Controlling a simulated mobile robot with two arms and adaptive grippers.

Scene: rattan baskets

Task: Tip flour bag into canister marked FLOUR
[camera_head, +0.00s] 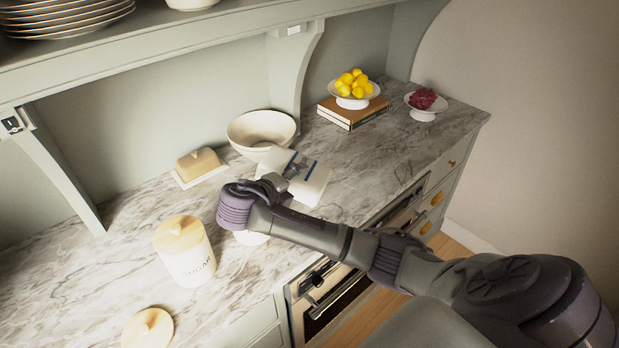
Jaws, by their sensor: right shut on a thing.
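My right gripper (289,174) is shut on a white flour bag (312,180) with a blue stripe. The bag looks tilted over on its side, above the counter and in front of the cream bowl. A white rounded thing (250,238) shows just below my right wrist; it may be the FLOUR canister, but my arm hides most of it and no label shows. A loose round wooden lid (148,328) lies on the counter at the front left. My left gripper is not in view.
A lidded canister marked SUGAR (187,259) stands left of my wrist. A cream bowl (262,133) and a butter dish (199,164) stand behind. Lemons on a stand (353,101) sit on books (350,117); a dish of red fruit (424,115) is farther right.

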